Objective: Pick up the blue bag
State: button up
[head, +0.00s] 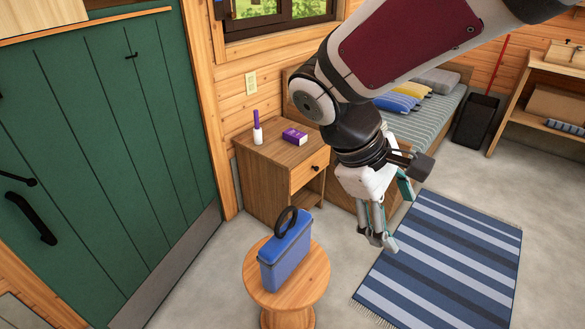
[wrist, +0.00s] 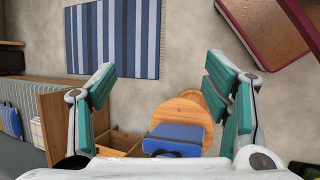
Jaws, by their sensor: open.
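The blue bag (head: 286,253) stands upright on a round wooden stool (head: 318,276), with a dark ring-shaped handle on top. My gripper (head: 388,222) hangs in the air to the right of the bag and higher up, apart from it and empty. In the wrist view my gripper (wrist: 168,90) shows its teal-padded fingers spread wide. The bag (wrist: 178,133) appears low between the fingers in that view, seen from above with a dark strap across it. The stool (wrist: 190,107) shows behind it.
A wooden nightstand (head: 262,160) with a white-and-purple bottle (head: 257,132) and a purple box (head: 295,136) stands behind the stool. A green door (head: 110,130) is at left. A striped rug (head: 450,255) lies right. A bed (head: 428,115) is behind my arm.

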jog(key=w+a+f+n+h+b, duration=0.25)
jog(key=w+a+f, duration=0.2)
jog(key=f, duration=0.25)
jog(key=n+t+h+b, duration=0.1)
jog(key=n+t+b, duration=1.2)
jog(key=n+t, duration=0.3)
send_near(262, 262)
jog(key=w+d+g, duration=0.1)
jog(key=w, duration=0.2)
jog(key=shift+n, duration=0.35)
jog(key=x, duration=0.2)
jog(key=b+x, duration=0.1)
jog(key=x, duration=0.2)
jog(key=b+x, duration=0.1)
jog(key=x, duration=0.2)
jog(key=shift+d+r, duration=0.25)
jog(key=shift+r, duration=0.1)
jog(key=b+x, duration=0.1)
jog(key=x, duration=0.1)
jog(key=b+x, duration=0.1)
jog(key=x, duration=0.1)
jog(key=shift+s+d, duration=0.1)
jog(key=shift+d, duration=0.4)
jog(key=shift+w+d+b, duration=0.25)
jog(key=shift+w+b, duration=0.1)
jog(key=shift+w, duration=0.05)
jog(key=shift+r, duration=0.1)
grip_shut()
